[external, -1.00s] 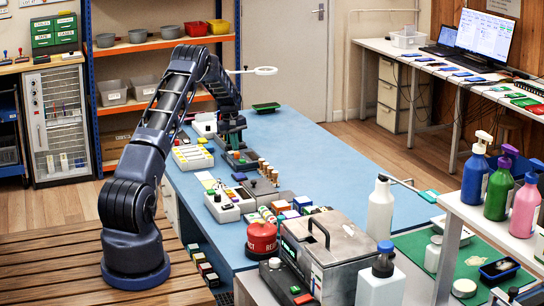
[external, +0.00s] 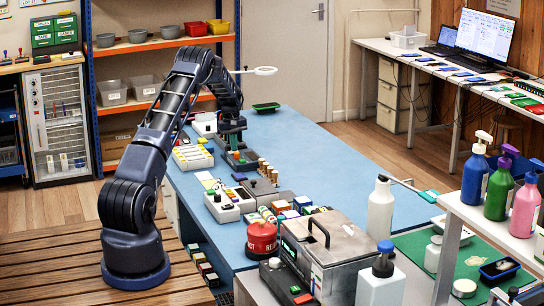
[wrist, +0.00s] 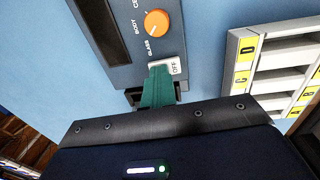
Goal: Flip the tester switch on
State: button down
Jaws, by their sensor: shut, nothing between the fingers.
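The tester is a dark grey box (wrist: 120,72) with an orange knob (wrist: 157,22) marked "BODY" and "GLASS". It also shows on the blue bench in the external view (external: 240,162). Its white switch (wrist: 175,66), lettered "OFF", sits just below the knob in the wrist view. My gripper (wrist: 160,70) has green fingers, shut together and empty. It also shows over the tester in the external view (external: 233,146). The fingertips overlap the switch's left part and hide it; I cannot tell whether they touch it.
A white tray (wrist: 240,75) with yellow letter labels stands right of the tester in the wrist view. In the external view, a box with yellow parts (external: 193,157) lies left of the tester. The blue bench (external: 310,140) is clear to the right.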

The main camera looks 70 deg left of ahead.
aim_at(230, 152)
jog(key=shift+s+f, duration=0.15)
jog(key=shift+s, duration=0.45)
notch_tip(230, 152, up, 14)
jog(key=shift+s, duration=0.45)
dwell(0.4)
jog(key=shift+w+r+t, duration=0.25)
jog(key=shift+t, duration=0.15)
jog(key=f, duration=0.4)
jog(key=w+f, duration=0.1)
jog(key=f, duration=0.4)
jog(key=w+f, duration=0.1)
jog(key=f, duration=0.4)
